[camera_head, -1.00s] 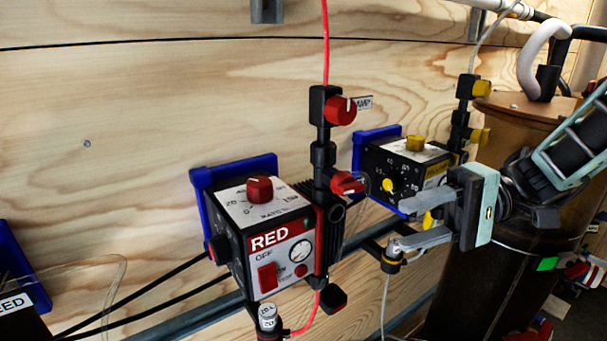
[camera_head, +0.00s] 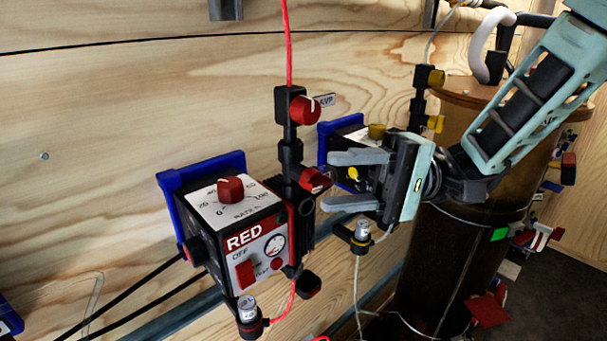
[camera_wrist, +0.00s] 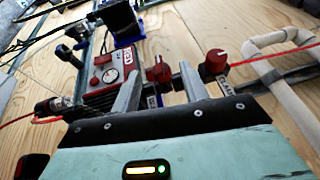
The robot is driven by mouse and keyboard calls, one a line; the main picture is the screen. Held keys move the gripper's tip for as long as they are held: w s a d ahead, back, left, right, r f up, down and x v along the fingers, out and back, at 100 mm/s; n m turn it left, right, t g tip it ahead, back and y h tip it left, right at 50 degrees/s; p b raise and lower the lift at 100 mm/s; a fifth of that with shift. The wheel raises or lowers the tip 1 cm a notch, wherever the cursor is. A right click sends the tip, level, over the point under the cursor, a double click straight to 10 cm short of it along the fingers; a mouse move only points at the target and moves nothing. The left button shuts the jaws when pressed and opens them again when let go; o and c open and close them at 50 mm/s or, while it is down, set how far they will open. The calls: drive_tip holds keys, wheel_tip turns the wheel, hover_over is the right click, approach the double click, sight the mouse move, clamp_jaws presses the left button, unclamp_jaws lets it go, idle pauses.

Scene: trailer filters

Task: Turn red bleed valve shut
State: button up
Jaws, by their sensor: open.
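A red valve handle (camera_head: 314,180) sits low on the black fitting beside the red unit. A second red valve knob (camera_head: 305,110), with a white pointer line, is higher on the same fitting. My gripper (camera_head: 327,181) is open, its fingers pointing left, one above and one below the lower handle's level. In the wrist view my gripper (camera_wrist: 160,70) has the lower red handle (camera_wrist: 158,70) between its fingertips, with no clear contact. The upper red knob (camera_wrist: 215,62) is right of the fingers there. I cannot read the label by the lower handle.
The red pump box (camera_head: 235,235) on a blue bracket is left of the fitting. A yellow-marked unit (camera_head: 352,172) is partly hidden behind my gripper. A brown cylinder (camera_head: 445,250) stands at right. Red tubing (camera_head: 287,45) rises from the fitting. A sample vial (camera_head: 362,230) is below my gripper.

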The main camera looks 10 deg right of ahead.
sight(311, 185)
drive_tip(key=x, duration=0.5)
drive_tip(key=shift+s+a+p, duration=0.1)
drive_tip(key=shift+a+p, duration=0.25)
drive_tip(key=c, duration=0.9)
